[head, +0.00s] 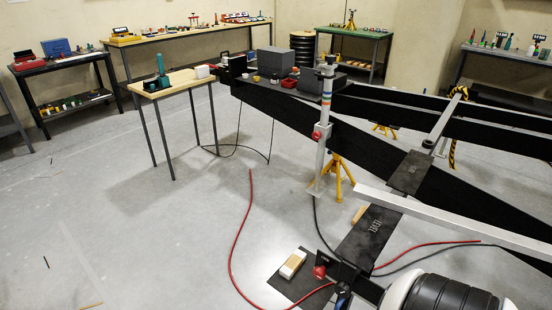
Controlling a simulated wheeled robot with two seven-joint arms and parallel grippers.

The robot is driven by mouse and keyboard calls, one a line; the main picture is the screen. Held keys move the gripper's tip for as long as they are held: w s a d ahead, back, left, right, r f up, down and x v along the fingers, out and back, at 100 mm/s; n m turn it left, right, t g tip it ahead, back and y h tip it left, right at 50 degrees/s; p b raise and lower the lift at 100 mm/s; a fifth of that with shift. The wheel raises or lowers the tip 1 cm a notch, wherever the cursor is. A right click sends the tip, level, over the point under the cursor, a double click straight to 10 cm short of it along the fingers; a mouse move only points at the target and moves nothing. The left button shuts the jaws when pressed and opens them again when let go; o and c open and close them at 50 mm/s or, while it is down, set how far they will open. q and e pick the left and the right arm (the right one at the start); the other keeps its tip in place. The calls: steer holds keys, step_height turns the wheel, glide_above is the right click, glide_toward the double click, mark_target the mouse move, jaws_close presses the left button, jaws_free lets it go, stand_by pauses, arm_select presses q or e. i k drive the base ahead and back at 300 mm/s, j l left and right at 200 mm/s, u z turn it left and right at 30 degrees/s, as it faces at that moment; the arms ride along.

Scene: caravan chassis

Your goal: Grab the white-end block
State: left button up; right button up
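A small block (293,263) with white ends and a tan middle lies on a dark mat (276,284) on the floor, at the bottom centre of the head view. My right gripper (332,275) appears to be the dark bracket-like part just right of the block, in front of the black and white ribbed arm link. It is apart from the block in the picture. Its fingers are dark and overlap a red part and the black plate behind, so their opening is unclear. My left gripper is not in view.
The black chassis beam (455,190) and a silver rail (460,220) run across the right. A grey jockey post (322,130) and yellow stand (338,178) rise beyond the mat. A red cable (233,245) loops left of the block. The floor at left is mostly clear.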

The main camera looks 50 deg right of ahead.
mark_target(294, 262)
steer(key=i+z, duration=0.5)
steer(key=i+j+z, duration=0.25)
steer(key=i+z, duration=0.2)
steer(key=i+j+z, duration=0.3)
steer(key=z, duration=0.2)
